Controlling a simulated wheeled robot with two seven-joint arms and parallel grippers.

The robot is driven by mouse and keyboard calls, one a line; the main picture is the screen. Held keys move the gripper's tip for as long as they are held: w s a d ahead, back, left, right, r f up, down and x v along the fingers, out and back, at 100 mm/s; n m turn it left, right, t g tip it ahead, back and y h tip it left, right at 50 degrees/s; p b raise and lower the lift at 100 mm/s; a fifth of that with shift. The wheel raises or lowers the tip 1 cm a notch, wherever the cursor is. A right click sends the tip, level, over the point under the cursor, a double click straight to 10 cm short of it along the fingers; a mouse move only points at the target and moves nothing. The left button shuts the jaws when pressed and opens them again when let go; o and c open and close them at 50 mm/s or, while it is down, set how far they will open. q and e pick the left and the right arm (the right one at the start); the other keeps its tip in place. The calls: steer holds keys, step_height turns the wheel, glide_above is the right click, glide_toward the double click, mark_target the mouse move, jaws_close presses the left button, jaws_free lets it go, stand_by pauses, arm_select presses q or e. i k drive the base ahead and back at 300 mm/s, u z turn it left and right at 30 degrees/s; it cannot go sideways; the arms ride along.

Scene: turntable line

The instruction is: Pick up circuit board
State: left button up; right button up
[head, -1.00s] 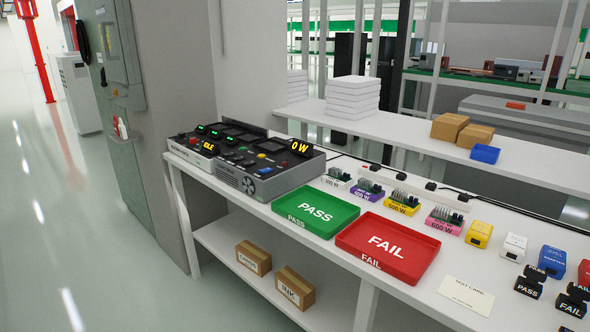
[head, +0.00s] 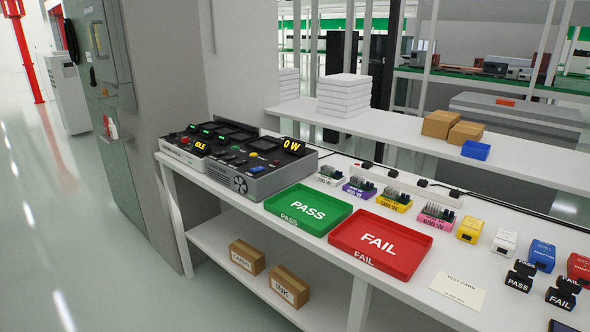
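Several small circuit boards stand in a row in coloured holders behind the trays. They sit in a white holder (head: 329,177), a purple holder (head: 358,190), a yellow holder (head: 393,204) marked 500 W and a pink holder (head: 436,220) marked 600 W. The boards are small and their details are hard to tell. Neither of my grippers shows in the head view.
A green PASS tray (head: 290,222) and a red FAIL tray (head: 345,248) lie empty on the white table. A grey test machine (head: 240,180) reads 0 W and IDLE at left. PASS stamp (head: 520,279), FAIL stamp (head: 563,296) and test card (head: 458,290) are at right.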

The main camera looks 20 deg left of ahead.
mark_target(327, 175)
steer(key=u, duration=1.95)
steer(key=i, duration=2.2)
steer(key=z, duration=3.6)
